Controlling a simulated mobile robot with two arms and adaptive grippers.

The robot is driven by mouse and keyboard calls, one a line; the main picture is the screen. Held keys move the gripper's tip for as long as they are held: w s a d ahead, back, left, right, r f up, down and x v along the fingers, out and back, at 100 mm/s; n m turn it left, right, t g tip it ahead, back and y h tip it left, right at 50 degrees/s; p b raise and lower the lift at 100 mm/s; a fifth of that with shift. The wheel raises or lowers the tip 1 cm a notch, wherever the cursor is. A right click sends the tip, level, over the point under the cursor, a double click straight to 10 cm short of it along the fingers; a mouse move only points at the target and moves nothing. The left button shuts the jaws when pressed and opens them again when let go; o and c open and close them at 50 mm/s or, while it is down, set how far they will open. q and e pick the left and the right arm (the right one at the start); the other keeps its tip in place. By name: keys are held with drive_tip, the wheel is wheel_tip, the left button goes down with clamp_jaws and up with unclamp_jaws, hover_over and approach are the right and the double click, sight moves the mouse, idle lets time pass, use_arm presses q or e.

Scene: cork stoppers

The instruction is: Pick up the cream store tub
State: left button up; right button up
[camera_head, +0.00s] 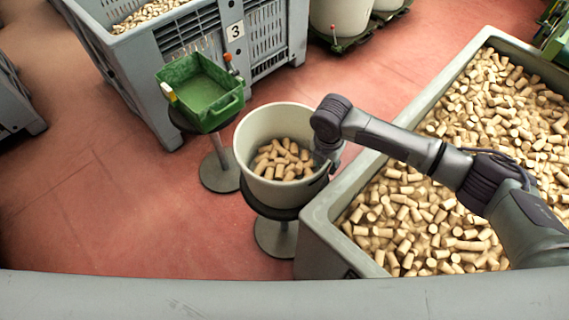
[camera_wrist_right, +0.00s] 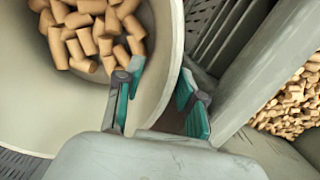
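The cream store tub (camera_head: 246,137) stands upright on a round dark stool and holds a heap of corks (camera_head: 283,159). My right gripper (camera_head: 327,163) is at the tub's right rim, reaching down from above. In the right wrist view the two teal-padded fingers (camera_wrist_right: 160,88) straddle the tub's wall (camera_wrist_right: 163,45), one inside and one outside. They stand well apart, with a visible gap between the inner finger and the wall, so the gripper is open around the rim. The fingertips are mostly hidden in the head view. My left gripper is not in view.
A large grey bin (camera_head: 318,217) full of corks stands close on the right, under my right arm. A green tray (camera_head: 207,91) stands on another stool at the upper left. A grey crate marked 3 (camera_head: 262,42) is behind it. Red floor (camera_head: 110,200) is free at left.

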wheel_tip(320, 180, down, 2)
drive_tip(key=shift+w+d+f, duration=0.1)
drive_tip(key=shift+f, duration=0.1)
clamp_jaws()
